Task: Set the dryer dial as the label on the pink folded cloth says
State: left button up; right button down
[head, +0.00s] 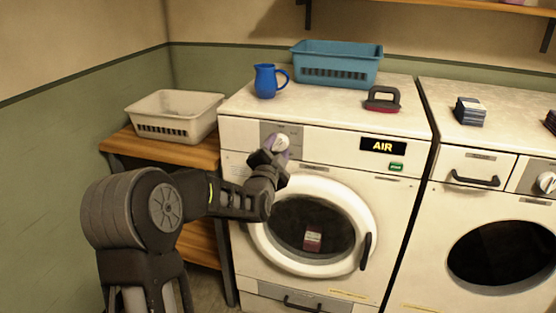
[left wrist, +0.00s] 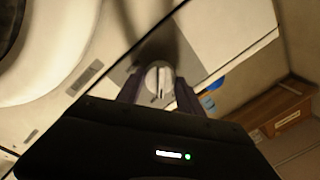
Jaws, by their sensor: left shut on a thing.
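The dryer dial (head: 282,142) is a round pale knob on the grey control panel of the left machine. In the left wrist view the dial (left wrist: 158,80) shows a dark line across its face. My left gripper (head: 279,150) is shut on the dial, with one finger on each side of it. The display (head: 383,146) on the same machine reads AIR. A small folded pinkish cloth (head: 312,241) with a pale label shows through the round door window. The label's writing is too small to read. My right gripper is out of view.
A green button (head: 396,166) sits below the display. A white basket (head: 175,115) is on the wooden shelf.

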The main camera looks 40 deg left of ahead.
pick_arm(q)
jog(key=m+b, duration=0.2)
jog(key=m, duration=0.1)
jog(key=m+b, duration=0.2)
jog(key=m, duration=0.1)
jog(key=shift+f+t, duration=0.2)
jog(key=shift+t, duration=0.1)
jog(key=m+b, duration=0.2)
jog(key=m, duration=0.1)
jog(key=shift+m+h, duration=0.4)
jog(key=shift+r+m+h+b, duration=0.1)
jog(key=shift+m+h+b, duration=0.2)
jog(key=shift+m+b, duration=0.75)
jog(key=shift+m+p, duration=0.35)
jog(key=shift+m, duration=0.1)
jog(key=o, duration=1.4)
jog(key=shift+a, duration=0.1)
jog(key=shift+s, duration=0.15)
jog(key=v, duration=0.7)
jog(key=shift+s, duration=0.3)
